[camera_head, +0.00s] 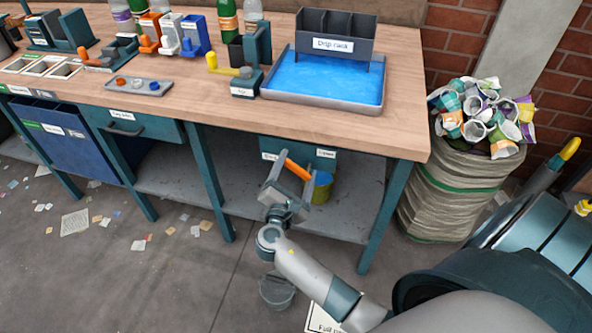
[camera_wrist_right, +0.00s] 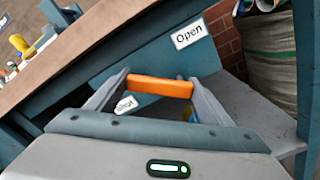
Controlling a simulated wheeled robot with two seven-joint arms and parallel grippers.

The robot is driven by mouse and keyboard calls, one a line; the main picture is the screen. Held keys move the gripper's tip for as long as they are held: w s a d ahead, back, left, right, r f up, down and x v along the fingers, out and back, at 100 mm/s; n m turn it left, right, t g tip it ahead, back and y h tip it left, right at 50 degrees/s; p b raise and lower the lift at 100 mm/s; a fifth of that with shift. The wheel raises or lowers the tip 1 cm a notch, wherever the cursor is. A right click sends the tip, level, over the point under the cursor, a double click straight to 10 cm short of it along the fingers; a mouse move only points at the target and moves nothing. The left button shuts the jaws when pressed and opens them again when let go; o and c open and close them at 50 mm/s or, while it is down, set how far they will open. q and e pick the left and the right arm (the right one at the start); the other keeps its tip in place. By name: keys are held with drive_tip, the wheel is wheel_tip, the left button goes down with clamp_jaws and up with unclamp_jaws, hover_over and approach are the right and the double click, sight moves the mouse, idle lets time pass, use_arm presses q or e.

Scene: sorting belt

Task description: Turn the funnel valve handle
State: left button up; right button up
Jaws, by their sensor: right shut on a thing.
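The orange valve handle (camera_head: 298,169) is below the right part of the workbench, in front of a teal panel (camera_head: 318,158). In the right wrist view the handle (camera_wrist_right: 160,87) is a short orange bar spanning the gap between my two grey fingers. My right gripper (camera_head: 288,178) is shut on the handle; it also fills the lower part of the wrist view (camera_wrist_right: 155,90). An "Open" label (camera_wrist_right: 189,34) is on the panel beyond the handle, up and right. A second label (camera_wrist_right: 126,104), partly hidden by a finger, is lower left. My left gripper is not in view.
A blue and yellow container (camera_head: 322,187) stands on the lower shelf (camera_head: 345,220) behind my gripper. Teal bench legs (camera_head: 374,225) flank the space. A full sack of cups (camera_head: 450,205) stands at right. A grey bucket (camera_head: 277,290) is on the floor below my arm.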

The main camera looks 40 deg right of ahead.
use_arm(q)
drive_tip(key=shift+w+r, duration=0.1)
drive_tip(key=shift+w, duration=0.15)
use_arm(e)
drive_tip(key=o, duration=1.5)
drive_tip(key=shift+s+a, duration=0.1)
drive_tip(key=shift+s+a, duration=0.4)
drive_tip(key=shift+a, duration=0.05)
use_arm(q)
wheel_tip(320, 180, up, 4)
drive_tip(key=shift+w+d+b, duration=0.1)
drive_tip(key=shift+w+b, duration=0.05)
drive_tip(key=shift+b, duration=0.55)
use_arm(e)
drive_tip(key=v, duration=1.6)
